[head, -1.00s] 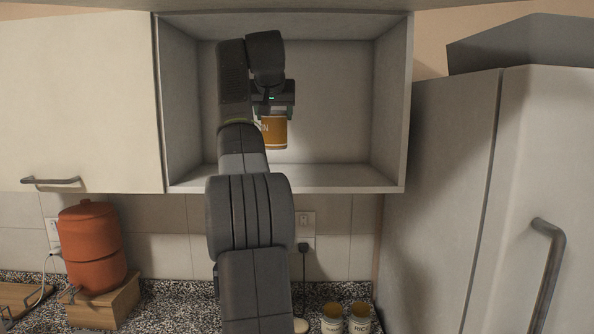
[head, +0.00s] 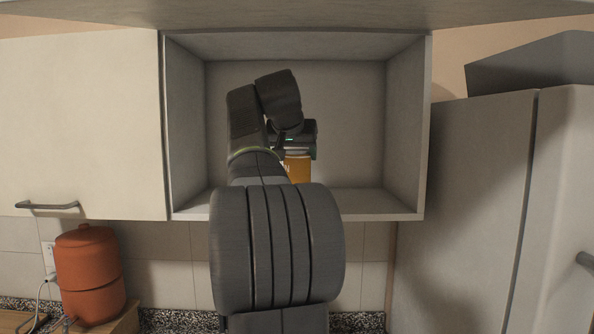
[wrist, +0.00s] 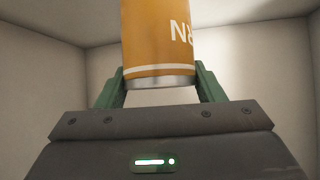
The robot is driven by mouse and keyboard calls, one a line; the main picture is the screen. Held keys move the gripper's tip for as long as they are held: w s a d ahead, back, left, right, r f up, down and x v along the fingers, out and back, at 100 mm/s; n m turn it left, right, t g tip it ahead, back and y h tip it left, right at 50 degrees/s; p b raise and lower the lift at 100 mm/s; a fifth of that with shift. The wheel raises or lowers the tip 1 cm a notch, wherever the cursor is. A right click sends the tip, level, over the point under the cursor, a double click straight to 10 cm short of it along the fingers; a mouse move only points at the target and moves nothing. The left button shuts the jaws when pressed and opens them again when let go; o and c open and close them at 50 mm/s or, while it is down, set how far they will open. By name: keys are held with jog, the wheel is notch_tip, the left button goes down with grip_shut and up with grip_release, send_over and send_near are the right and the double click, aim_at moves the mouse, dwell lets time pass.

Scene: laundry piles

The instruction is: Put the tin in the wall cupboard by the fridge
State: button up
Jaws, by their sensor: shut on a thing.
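An orange tin with white lettering (head: 298,170) is at the open wall cupboard (head: 423,150) beside the fridge (head: 460,190). In the wrist view the tin (wrist: 158,45) stands between the green fingers of my gripper (wrist: 155,85), which is shut on it. The cupboard's pale inner walls surround the tin in the wrist view. In the head view my arm hides part of the tin and its lower edge, so I cannot tell whether it touches the cupboard floor.
A closed cupboard door (head: 80,125) with a bar handle is on the left. A lidded orange-red pot (head: 90,275) stands below it. A grey box (head: 530,65) sits on the fridge. The cupboard shows no other items.

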aim_at(297, 168)
jog(key=shift+f, duration=2)
jog(key=o, duration=1.4)
jog(key=shift+f, duration=0.15)
jog(key=b+v, duration=0.1)
jog(key=v, duration=1.1)
jog(key=shift+s+b, duration=0.1)
jog(key=shift+b, duration=0.3)
